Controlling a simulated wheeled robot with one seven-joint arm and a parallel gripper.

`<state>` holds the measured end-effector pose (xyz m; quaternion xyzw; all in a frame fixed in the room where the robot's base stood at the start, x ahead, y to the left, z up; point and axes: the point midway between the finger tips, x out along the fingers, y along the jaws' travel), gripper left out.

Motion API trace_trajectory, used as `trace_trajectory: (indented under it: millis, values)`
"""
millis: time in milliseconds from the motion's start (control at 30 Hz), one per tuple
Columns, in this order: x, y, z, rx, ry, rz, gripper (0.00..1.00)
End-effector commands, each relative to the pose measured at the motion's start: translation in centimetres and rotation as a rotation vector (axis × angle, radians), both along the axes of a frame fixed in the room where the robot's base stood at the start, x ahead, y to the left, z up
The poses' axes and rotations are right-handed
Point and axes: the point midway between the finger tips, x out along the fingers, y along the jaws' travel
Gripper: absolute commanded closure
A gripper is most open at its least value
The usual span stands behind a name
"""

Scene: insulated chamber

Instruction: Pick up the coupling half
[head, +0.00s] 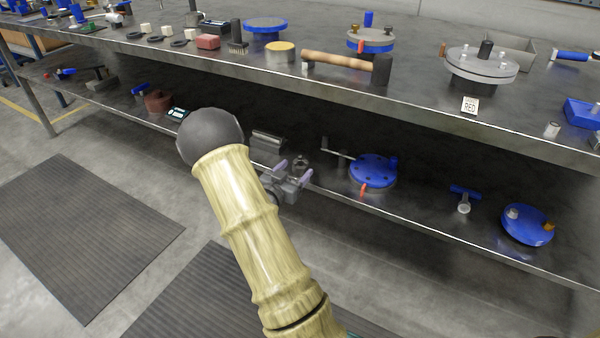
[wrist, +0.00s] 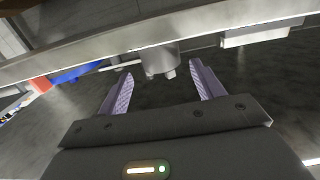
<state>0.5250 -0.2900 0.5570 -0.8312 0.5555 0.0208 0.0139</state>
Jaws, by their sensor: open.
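The coupling half appears to be the small grey metal cylinder (head: 301,162) on the lower shelf, near its front edge. In the wrist view the grey coupling half (wrist: 160,62) has short lugs and shows between the fingertips, a little beyond them; the shelf's edge strip cuts off part of it. My gripper (head: 294,171) is at the lower shelf's front edge, with its two purple fingers apart. In the wrist view my gripper (wrist: 161,71) is open, with nothing held between the fingers. I cannot tell the exact gap to the part.
The lower shelf's edge (head: 420,212) runs close by my gripper. The upper tabletop (head: 330,100) overhangs the shelf and carries a mallet (head: 340,64).

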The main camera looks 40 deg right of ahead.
Motion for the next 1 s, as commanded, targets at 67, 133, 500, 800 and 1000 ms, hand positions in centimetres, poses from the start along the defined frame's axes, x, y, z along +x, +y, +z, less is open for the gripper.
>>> trace_trajectory:
  millis: [67, 133, 500, 800, 1000]
  values:
    - [0.3, -0.8, -0.2, -0.001, -0.001, -0.001, 0.33]
    - [0.4, -1.1, -0.1, 0.0, -0.001, -0.001, 0.33]
    - [0.5, -1.6, -0.2, 0.0, -0.001, -0.004, 0.33]
    - [2.1, -5.1, -0.8, -0.001, -0.003, -0.006, 0.33]
    - [2.7, -5.8, -0.5, 0.0, 0.0, 0.001, 0.33]
